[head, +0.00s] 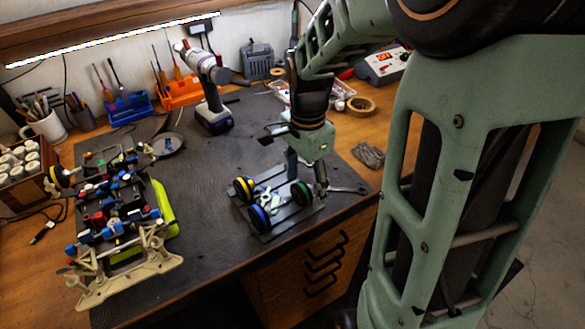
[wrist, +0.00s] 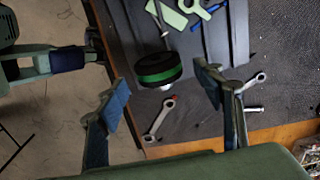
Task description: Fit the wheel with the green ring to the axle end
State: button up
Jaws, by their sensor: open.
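The wheel with the green ring (head: 302,194) is black and sits at the right end of a grey tray (head: 281,222) on the dark mat. In the wrist view the wheel (wrist: 158,70) shows between my two fingers, slightly beyond the tips. My gripper (head: 307,178) is open above and around the wheel, and I see no clear contact; its blue-padded fingers also show in the wrist view (wrist: 165,88). The RC car chassis (head: 115,215) stands at the left, with a yellow-ringed wheel (head: 62,178) at its far left corner. I cannot make out the bare axle end.
A yellow-ringed wheel (head: 243,187), a blue-ringed wheel (head: 259,217) and pale green parts share the tray. A wrench (wrist: 158,119) lies beside it near the bench edge. A cordless screwdriver (head: 212,105) stands behind. The mat between chassis and tray is mostly clear.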

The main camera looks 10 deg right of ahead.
jog(key=shift+f, duration=0.75)
jog(key=shift+c, duration=0.7)
jog(key=c, duration=1)
jog(key=shift+r, duration=0.2)
